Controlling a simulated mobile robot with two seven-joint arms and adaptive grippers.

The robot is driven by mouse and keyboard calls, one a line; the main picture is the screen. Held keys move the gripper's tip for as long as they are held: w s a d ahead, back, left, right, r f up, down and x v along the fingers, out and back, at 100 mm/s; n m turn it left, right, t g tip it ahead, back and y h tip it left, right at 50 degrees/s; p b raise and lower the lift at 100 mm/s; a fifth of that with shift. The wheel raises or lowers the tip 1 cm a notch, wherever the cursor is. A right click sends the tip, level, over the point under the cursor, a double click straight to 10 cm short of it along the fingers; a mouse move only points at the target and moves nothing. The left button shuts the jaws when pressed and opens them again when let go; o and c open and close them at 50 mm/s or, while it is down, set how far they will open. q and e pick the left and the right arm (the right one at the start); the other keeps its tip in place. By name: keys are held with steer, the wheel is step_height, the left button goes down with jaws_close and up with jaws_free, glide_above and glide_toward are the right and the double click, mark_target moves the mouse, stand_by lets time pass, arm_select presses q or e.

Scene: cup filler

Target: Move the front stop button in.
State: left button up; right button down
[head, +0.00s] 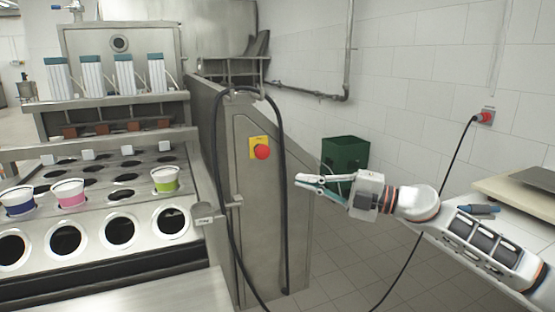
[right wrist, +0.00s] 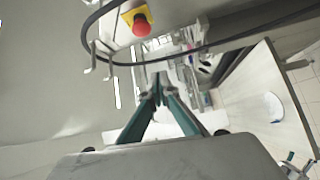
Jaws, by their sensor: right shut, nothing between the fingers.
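The stop button is a red mushroom head (head: 262,152) on a yellow plate, mounted on the grey metal side panel of the machine. It also shows near the top of the right wrist view (right wrist: 141,27). My right gripper (head: 298,181) is shut and empty. In the head view it appears to the right of the button and a little lower, apart from it, with its fingers pointing left. In the right wrist view its fingertips (right wrist: 159,90) meet below the button. My left gripper is not in view.
A black hose (head: 283,200) loops over the panel (head: 245,215) around the button. Cups sit in the filler's holed plate (head: 145,217) at left. A green crate (head: 345,153) stands by the tiled wall. A table (head: 520,195) is at right, with a cable hanging nearby.

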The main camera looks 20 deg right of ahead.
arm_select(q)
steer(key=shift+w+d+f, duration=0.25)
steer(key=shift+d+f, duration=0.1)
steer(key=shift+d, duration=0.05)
arm_select(e)
steer(key=shift+n+h, duration=0.4)
steer(key=shift+n, duration=0.2)
steer(key=d+r, duration=0.1)
steer(key=w+d+r, duration=0.1)
steer(key=d+r, duration=0.1)
steer(key=shift+d, duration=0.25)
steer(key=b, duration=0.1)
glide_toward(260, 154)
steer(key=s+a+x, duration=0.1)
steer(key=x, duration=0.4)
steer(key=shift+w+d+f, duration=0.15)
steer(key=shift+w, duration=0.6)
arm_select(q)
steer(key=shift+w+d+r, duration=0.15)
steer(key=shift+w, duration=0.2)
arm_select(e)
steer(key=shift+r, duration=0.25)
